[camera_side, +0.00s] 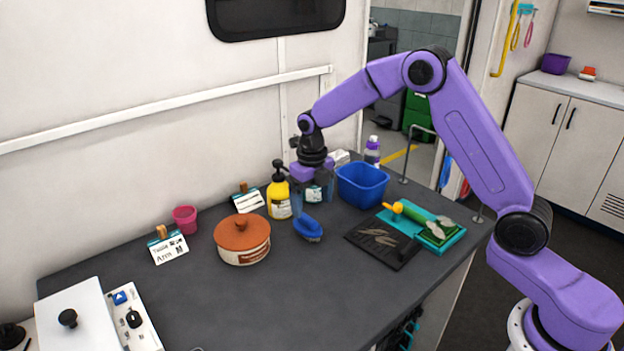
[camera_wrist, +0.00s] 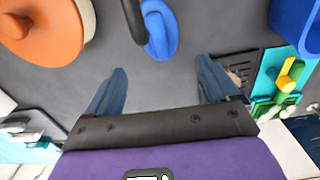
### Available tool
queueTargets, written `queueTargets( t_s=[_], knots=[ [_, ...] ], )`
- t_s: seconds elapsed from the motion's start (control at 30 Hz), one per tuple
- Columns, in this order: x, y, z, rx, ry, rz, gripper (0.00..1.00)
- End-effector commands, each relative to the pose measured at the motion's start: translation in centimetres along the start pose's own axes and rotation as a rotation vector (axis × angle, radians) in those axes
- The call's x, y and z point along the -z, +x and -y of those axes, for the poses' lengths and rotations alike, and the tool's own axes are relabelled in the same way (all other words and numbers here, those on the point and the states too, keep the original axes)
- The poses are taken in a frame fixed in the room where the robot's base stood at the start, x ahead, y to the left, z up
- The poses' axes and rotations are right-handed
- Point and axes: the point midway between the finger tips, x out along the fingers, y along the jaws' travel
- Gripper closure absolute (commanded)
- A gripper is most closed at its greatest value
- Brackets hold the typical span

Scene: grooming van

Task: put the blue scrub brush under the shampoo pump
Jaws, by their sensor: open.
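The blue scrub brush (camera_side: 308,228) lies on the dark counter, just in front of the yellow shampoo bottle with its black pump (camera_side: 278,192) and to its right. My gripper (camera_side: 313,205) is open and empty, pointing down above the counter near the brush. In the wrist view, the brush (camera_wrist: 160,30) is beyond the fingertips, not between the two blue-grey fingers (camera_wrist: 160,70). A dark curved piece overlaps the brush's left edge there; I cannot tell what it is. The yellow bottle is not clearly seen in the wrist view.
An orange-lidded pot (camera_side: 242,240) stands left of the brush. A blue bin (camera_side: 362,184) stands behind right, with a black mat (camera_side: 372,245) and teal tray (camera_side: 446,240) before it. A pink cup (camera_side: 185,219) and cards are at the back left.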

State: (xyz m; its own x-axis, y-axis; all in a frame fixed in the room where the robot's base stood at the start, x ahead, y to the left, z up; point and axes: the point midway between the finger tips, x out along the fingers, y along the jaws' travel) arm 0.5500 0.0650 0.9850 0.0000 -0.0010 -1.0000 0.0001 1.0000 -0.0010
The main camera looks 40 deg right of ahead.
Motion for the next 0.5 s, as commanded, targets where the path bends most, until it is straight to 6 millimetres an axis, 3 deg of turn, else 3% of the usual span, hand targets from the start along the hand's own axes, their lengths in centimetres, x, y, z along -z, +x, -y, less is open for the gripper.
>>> queueTargets(
  t_s=[0.2, 0.5],
  knots=[
    [-0.1, -4.2, 0.0, -0.001, 0.0, 0.004, 0.12],
    [0.0, -6.6, 0.0, 0.0, 0.0, 0.001, 0.12]
  ],
)
